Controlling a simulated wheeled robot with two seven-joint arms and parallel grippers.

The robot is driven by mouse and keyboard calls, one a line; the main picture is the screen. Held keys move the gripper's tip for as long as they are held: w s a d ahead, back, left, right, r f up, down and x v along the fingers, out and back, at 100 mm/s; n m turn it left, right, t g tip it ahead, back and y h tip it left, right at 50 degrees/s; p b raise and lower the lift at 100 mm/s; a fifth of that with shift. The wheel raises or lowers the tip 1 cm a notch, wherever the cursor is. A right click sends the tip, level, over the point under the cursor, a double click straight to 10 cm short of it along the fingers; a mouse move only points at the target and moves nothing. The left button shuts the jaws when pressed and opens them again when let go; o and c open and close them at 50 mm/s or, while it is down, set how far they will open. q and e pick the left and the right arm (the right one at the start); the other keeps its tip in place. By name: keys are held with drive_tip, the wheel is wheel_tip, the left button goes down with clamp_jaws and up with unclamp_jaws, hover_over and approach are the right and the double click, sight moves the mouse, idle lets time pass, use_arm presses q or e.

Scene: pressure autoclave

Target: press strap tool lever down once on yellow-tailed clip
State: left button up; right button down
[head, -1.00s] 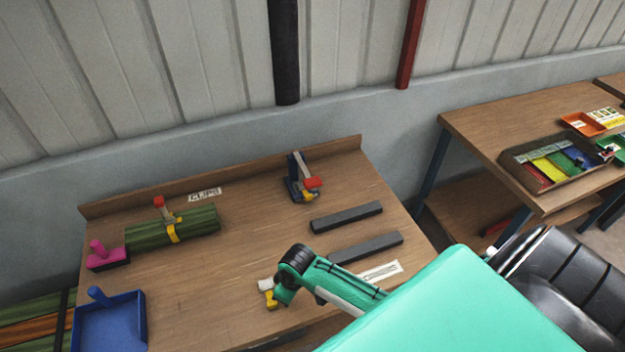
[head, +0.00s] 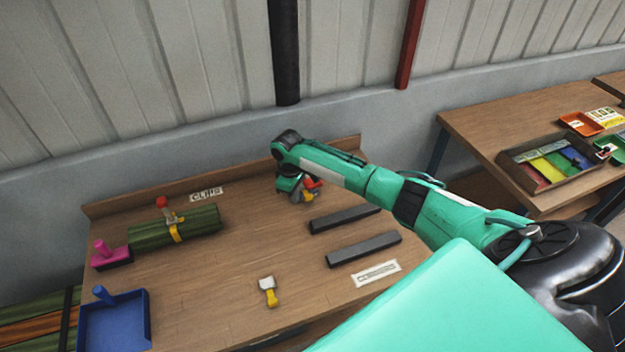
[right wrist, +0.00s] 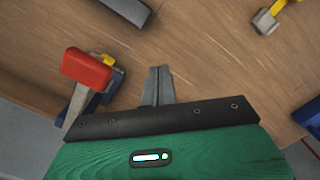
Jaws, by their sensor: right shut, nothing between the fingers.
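The strap tool, with a blue base, grey lever and red grip (head: 313,183), stands at the back right of the wooden table. My right gripper (head: 297,196) is shut and empty over the tool, hiding much of it. In the right wrist view, its closed fingertips (right wrist: 158,72) are right of the lever's red grip (right wrist: 87,68), apart from it in the picture. A yellow bit (right wrist: 108,60) shows behind the grip. A small piece with a pale head and yellow tail (head: 269,292) lies near the table's front. My left gripper is not in view.
A green bundle (head: 200,224) with a yellow strap and a red-topped piece lies at left, near a magenta block (head: 112,258) and blue tray (head: 135,324). Two dark bars (head: 345,219) lie right of centre. The table's middle is clear.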

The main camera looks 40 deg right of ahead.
drive_tip(key=m, duration=0.1)
approach(310, 180)
drive_tip(key=shift+d+r, duration=0.1)
drive_tip(key=shift+r, duration=0.15)
drive_tip(key=f+b, duration=0.6)
drive_tip(key=f, duration=0.1)
drive_tip(key=shift+s+d, duration=0.15)
drive_tip(key=shift+s, duration=0.15)
